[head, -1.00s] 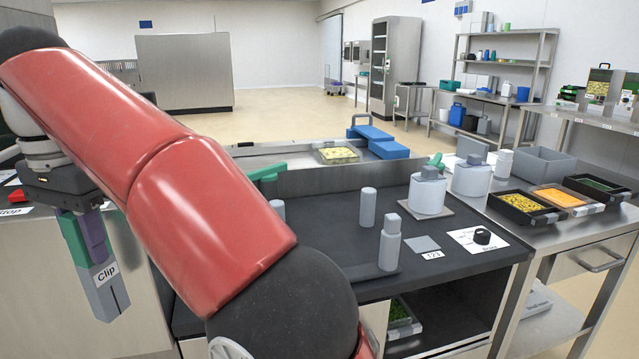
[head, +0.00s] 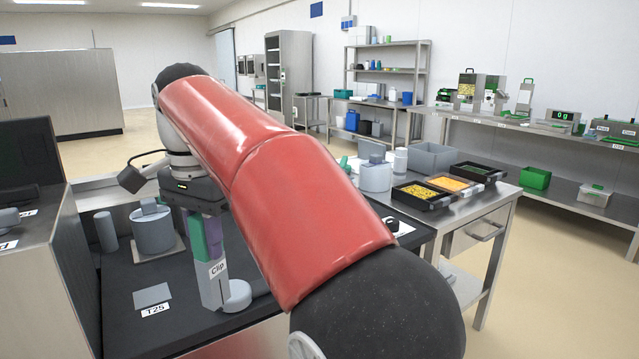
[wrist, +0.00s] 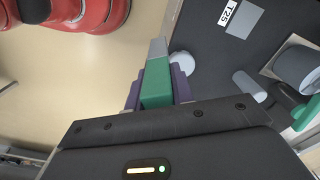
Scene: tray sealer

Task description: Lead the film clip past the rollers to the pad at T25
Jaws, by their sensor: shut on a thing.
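My gripper (head: 206,238) is shut on the film clip (head: 212,286), a grey block labelled "Clip" with a green upper part. The clip hangs upright over the black deck; its gap to the deck is unclear. In the wrist view the clip (wrist: 157,80) sits between my gripper's purple fingers (wrist: 182,85). The grey square pad (head: 152,295) with its T25 label (head: 155,310) lies to the clip's left. A short grey roller (head: 237,296) stands just right of the clip; I cannot tell whether they touch. Another upright roller (head: 107,232) stands further left. No film strip is clearly visible.
A large grey reel (head: 153,235) stands on a plate behind the pad. Another reel (head: 375,176) shows beyond my red arm, which hides the deck's middle. Black trays (head: 423,198) hold yellow and orange pieces on the side table. A dark machine (head: 28,150) borders the left.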

